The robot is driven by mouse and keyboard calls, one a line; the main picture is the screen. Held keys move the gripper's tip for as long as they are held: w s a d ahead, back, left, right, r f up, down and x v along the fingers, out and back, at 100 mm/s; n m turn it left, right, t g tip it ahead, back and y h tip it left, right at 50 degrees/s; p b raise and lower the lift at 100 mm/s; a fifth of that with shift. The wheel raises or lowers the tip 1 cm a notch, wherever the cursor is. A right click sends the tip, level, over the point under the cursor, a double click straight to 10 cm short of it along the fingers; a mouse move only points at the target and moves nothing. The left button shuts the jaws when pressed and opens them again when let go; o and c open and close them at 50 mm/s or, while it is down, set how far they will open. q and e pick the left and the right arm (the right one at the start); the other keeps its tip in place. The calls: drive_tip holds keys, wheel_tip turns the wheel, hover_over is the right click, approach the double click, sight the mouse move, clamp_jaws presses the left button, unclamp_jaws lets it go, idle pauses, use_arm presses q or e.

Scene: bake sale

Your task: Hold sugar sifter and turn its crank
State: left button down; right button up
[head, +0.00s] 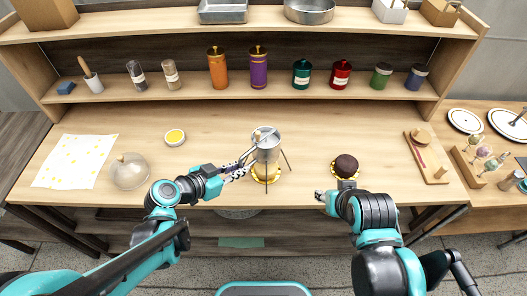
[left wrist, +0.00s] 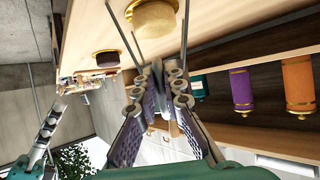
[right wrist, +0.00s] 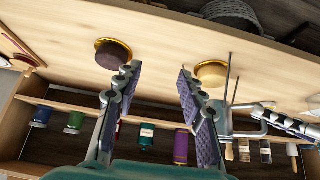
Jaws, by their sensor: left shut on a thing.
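The sugar sifter (head: 267,147) is a metal cup on thin legs, upright over a pale cake on a gold plate (head: 266,178). In the right wrist view the sifter (right wrist: 222,122) is partly hidden behind my right finger. My left gripper (head: 246,162) is at the sifter's left side, shut on its handle; the left wrist view shows its fingers (left wrist: 158,72) close together. The crank is too small to make out clearly at the cup's top. My right gripper (head: 321,194) is low, right of the sifter; its fingers (right wrist: 158,85) are apart and empty.
A dark cake (head: 346,165) on a gold plate stands just beyond my right gripper. A glass dome (head: 129,171), a yellow-filled dish (head: 175,137) and a spotted sheet (head: 75,160) lie left. A wooden board (head: 427,157) is right. The shelf (head: 330,92) holds several jars. The table behind the sifter is clear.

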drive_tip(key=shift+w+a+r, duration=0.1)
drive_tip(key=shift+r, duration=0.05)
drive_tip(key=c, duration=0.8)
drive_tip(key=w+a+r+g, duration=0.1)
drive_tip(key=w+a+r, duration=0.1)
drive_tip(key=r, duration=0.1)
drive_tip(key=w+a+r+g, duration=0.1)
drive_tip(key=w+a+r, duration=0.2)
drive_tip(key=r, duration=0.1)
drive_tip(key=w+a+r+g, duration=0.1)
drive_tip(key=w+a+r, duration=0.1)
drive_tip(key=w+r, duration=0.1)
drive_tip(key=shift+a+r+g+y, duration=0.2)
drive_tip(key=shift+r+g+y, duration=0.15)
drive_tip(key=shift+r, duration=0.2)
clamp_jaws()
drive_tip(key=w+a+r+g, duration=0.3)
drive_tip(key=w+a+r, duration=0.25)
drive_tip(key=a, duration=0.25)
drive_tip(key=w+d+f, duration=0.4)
drive_tip(key=f, duration=0.1)
drive_tip(key=w+a, duration=0.5)
drive_tip(key=a, duration=0.1)
drive_tip(key=s+a, duration=0.3)
drive_tip(key=s, duration=0.2)
drive_tip(key=shift+s+a+r, duration=0.15)
drive_tip(key=shift+a+r, duration=0.05)
drive_tip(key=shift+a, duration=0.15)
